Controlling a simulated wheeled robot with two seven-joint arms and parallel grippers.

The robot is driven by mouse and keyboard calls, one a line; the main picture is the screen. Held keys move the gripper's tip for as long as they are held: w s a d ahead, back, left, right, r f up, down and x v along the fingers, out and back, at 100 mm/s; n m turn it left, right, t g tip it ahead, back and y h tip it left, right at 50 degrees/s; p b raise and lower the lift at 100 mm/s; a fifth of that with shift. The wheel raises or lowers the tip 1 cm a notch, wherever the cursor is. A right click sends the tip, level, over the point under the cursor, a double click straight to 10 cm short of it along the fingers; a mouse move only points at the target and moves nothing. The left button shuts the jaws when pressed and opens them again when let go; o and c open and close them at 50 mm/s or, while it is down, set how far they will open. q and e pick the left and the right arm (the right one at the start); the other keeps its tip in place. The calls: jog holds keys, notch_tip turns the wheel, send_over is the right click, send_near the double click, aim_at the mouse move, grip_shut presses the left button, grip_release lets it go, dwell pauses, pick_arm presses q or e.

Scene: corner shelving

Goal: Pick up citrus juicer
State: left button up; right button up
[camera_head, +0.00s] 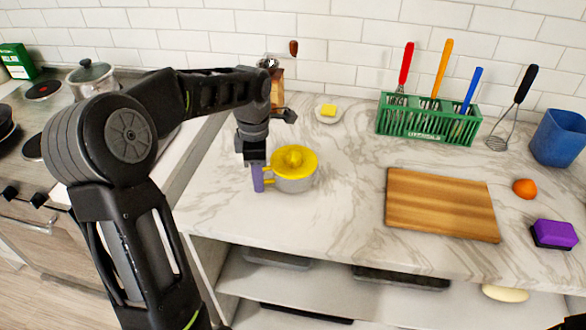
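The citrus juicer (295,178) stands upright on the marble counter, with a yellow reamer top over a pale grey bowl. Its yellow handle points left. My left gripper (258,179) points down at the handle's left end, with a purple finger visible right beside it. The other finger is hidden, so I cannot tell whether the gripper is closed on the handle. My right gripper is not in view; only a dark piece shows in the bottom right corner.
A wooden cutting board (440,204) lies right of the juicer. Behind it stands a green utensil rack (428,121). An orange (524,188), a purple sponge (555,233) and a blue container (558,138) are at right. A butter dish (328,119) is behind. A pot (90,76) is on the stove.

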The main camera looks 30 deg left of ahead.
pick_arm(q)
grip_shut()
dwell(1.2)
